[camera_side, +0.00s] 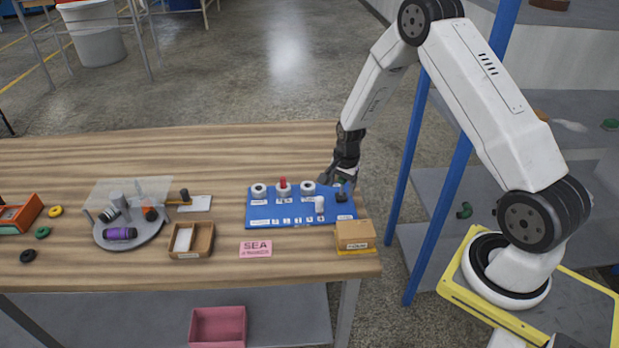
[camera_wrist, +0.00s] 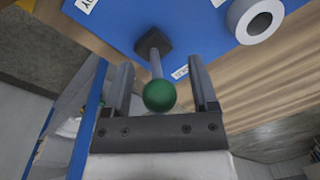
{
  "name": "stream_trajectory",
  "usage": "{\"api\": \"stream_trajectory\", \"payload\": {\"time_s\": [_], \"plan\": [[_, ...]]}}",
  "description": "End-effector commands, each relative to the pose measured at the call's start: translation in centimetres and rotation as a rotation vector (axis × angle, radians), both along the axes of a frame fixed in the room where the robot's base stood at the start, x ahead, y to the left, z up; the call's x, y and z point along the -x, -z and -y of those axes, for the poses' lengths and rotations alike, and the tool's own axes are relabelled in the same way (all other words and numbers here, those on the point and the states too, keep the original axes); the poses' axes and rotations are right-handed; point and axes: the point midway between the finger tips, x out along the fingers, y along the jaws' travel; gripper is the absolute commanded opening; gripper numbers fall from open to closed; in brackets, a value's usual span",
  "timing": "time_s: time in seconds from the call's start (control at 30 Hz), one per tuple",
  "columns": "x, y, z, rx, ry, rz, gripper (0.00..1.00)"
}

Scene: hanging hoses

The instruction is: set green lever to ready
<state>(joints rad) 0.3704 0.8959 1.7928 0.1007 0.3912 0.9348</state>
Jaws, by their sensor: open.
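The green lever has a round green knob (camera_wrist: 159,96) on a grey stem, rising from a dark square base (camera_wrist: 153,44) on the blue panel (camera_side: 262,213). In the side view the lever's base (camera_side: 340,197) is at the panel's right end, and the knob is mostly hidden by my gripper. My gripper (camera_wrist: 159,66) is open, with one finger on each side of the knob and stem. There are visible gaps between the knob and both fingers. White labels lie near the lever's base; I cannot read a full word on them.
White rings (camera_side: 259,190), a red peg (camera_side: 283,183) and a white cylinder (camera_side: 319,204) are on the panel. A cardboard box (camera_side: 355,235) stands in front at the right. A pink SEA card (camera_side: 255,249) and a wooden tray (camera_side: 205,242) lie left of it.

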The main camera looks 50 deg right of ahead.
Motion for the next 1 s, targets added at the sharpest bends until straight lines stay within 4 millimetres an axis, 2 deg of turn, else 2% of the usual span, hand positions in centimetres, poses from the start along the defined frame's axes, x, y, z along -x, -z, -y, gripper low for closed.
{"api": "stream_trajectory", "payload": {"time_s": [0.23,0.27,0.3,0.47,0.5,1.0], "plan": [[0.0,0.06,0.0,0.0,0.0,0.0,0.75],[0.0,0.06,0.0,0.0,0.0,0.0,0.69],[0.0,0.06,0.0,0.0,0.0,0.0,0.56],[0.0,0.05,0.0,0.0,0.0,0.0,0.05],[0.0,0.05,0.0,0.0,0.0,0.0,0.0],[-0.02,0.03,0.01,0.0,0.0,0.001,0.0]]}}
